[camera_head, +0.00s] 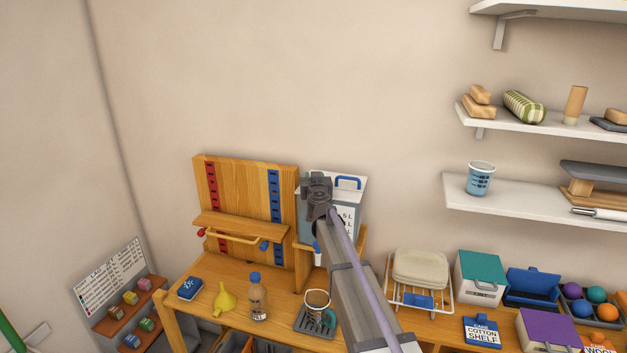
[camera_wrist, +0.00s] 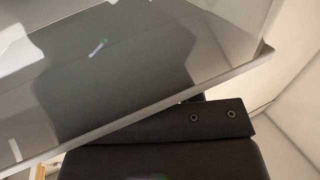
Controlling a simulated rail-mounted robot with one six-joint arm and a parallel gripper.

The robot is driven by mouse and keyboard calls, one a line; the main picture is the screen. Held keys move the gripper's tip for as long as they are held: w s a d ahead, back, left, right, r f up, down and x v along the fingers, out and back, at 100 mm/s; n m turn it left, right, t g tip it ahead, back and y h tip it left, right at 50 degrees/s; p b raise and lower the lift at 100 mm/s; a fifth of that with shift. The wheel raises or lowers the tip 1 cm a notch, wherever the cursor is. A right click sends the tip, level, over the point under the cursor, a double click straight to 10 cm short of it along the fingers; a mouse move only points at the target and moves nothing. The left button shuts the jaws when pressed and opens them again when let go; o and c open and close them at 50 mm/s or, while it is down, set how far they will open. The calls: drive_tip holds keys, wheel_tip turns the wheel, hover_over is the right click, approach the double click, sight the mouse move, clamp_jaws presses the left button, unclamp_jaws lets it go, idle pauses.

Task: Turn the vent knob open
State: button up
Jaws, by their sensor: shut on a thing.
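No part in either view can be made out as the vent knob. A grey box (camera_head: 354,198) with a blue handle (camera_head: 348,182) and a partly covered label stands at the right of the wooden board. My arm crosses in front of it, and its end hides part of the box. In the wrist view a smooth grey surface fills much of the upper picture, very close. My gripper (camera_wrist: 205,122) shows there as a dark bar with two screws beside that surface. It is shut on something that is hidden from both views.
The wooden board (camera_head: 236,190) carries red and blue slotted strips and a shelf. A dish rack (camera_head: 419,295) stands right of my arm.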

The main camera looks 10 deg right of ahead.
drive_tip(key=o, duration=0.9)
drive_tip(key=s, duration=0.7)
drive_tip(key=s+a, duration=0.1)
drive_tip(key=s, duration=0.2)
drive_tip(key=shift+s, duration=0.4)
